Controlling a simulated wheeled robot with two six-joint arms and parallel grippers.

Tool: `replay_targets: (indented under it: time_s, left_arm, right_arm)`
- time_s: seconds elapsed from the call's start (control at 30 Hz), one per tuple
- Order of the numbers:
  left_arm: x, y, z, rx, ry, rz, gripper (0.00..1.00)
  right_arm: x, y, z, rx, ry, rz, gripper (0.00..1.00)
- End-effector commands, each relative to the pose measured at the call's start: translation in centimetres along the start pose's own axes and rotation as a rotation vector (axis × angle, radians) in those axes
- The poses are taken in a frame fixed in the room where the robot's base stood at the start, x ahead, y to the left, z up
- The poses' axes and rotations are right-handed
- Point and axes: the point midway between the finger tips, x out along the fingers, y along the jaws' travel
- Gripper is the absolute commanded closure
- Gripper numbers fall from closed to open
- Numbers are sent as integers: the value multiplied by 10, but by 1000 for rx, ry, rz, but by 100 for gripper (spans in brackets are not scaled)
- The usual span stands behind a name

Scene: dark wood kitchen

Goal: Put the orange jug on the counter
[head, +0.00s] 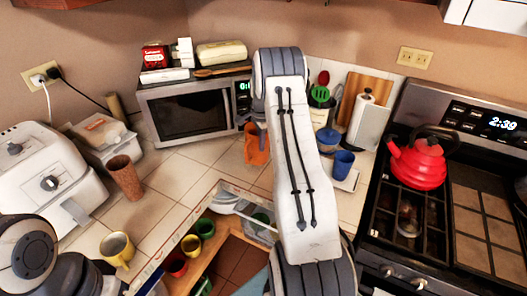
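The orange jug (254,150) is on or just above the tiled counter (180,174), in front of the microwave's right end. My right arm reaches up the middle of the head view and hides the jug's right side. Part of my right gripper (261,128) shows as a grey piece at the top of the jug. Its fingertips are mostly hidden, so I cannot tell whether it grips the jug. My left arm shows at the lower left, and its gripper is out of view.
A microwave (188,112) stands behind the jug. A brown cup (126,178), a yellow mug (117,250) and a blue cup (343,163) stand on the counter. A red kettle (419,162) is on the stove. Tiles left of the jug are clear.

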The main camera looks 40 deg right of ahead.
Motion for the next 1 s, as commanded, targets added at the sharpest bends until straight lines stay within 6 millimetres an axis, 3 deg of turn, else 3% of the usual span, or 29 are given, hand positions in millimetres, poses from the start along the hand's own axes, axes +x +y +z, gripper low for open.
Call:
replay_targets:
  time_s: [0.33,0.67,0.73,0.77,1.0]
  left_arm:
    - [-16,1,-1,3,0,0,66]
    - [-11,1,-1,3,0,0,66]
    - [-12,1,-1,2,0,0,66]
    - [-12,1,-1,2,0,0,66]
    - [-12,1,-1,2,0,0,66]
  right_arm:
    - [37,0,3,-5,0,0,100]
    - [43,0,4,-7,0,-2,100]
    - [42,0,4,-7,0,-1,74]
    - [42,0,4,-7,0,-1,67]
    - [41,0,4,-6,0,-1,67]
